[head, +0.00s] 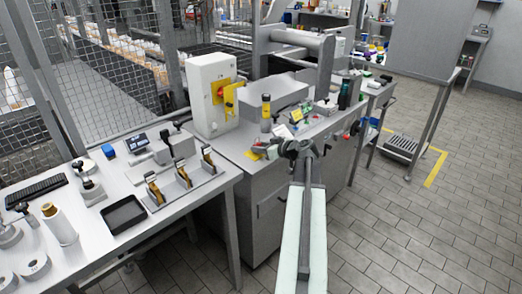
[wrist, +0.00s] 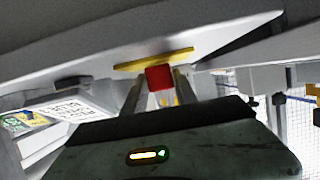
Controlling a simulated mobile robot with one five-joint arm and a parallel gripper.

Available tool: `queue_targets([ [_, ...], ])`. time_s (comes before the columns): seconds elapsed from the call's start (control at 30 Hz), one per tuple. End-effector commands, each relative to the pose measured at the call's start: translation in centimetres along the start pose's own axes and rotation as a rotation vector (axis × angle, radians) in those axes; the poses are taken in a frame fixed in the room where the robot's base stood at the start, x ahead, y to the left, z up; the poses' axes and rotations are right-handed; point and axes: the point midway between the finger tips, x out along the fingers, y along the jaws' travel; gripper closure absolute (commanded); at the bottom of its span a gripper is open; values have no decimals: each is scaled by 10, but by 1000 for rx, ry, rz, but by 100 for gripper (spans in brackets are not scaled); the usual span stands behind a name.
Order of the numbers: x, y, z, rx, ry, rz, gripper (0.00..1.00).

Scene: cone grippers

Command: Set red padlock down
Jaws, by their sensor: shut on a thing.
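The red padlock (wrist: 158,77) shows in the wrist view as a small red block between the two fingers of my gripper (wrist: 159,86). My gripper is shut on it. A small yellow part shows just below the red block, between the fingers. A flat yellow piece (wrist: 150,60) lies right behind the padlock, against a grey surface; I cannot tell whether the padlock touches it. In the head view my gripper (head: 283,146) is at the grey machine cabinet's near top edge, and the padlock is too small to make out there.
A white table (head: 100,225) with tools stands left.

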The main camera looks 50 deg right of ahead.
Motion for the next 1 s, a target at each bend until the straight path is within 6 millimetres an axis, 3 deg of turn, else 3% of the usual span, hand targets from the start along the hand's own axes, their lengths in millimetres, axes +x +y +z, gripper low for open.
queue_targets([
  [0.1,1,0,5,0,0,1,100],
  [0.13,1,1,3,0,0,1,58],
  [0.2,0,1,3,0,0,1,44],
  [0.57,-3,1,-3,1,0,2,44],
  [1.0,-103,1,-3,3,0,5,44],
])
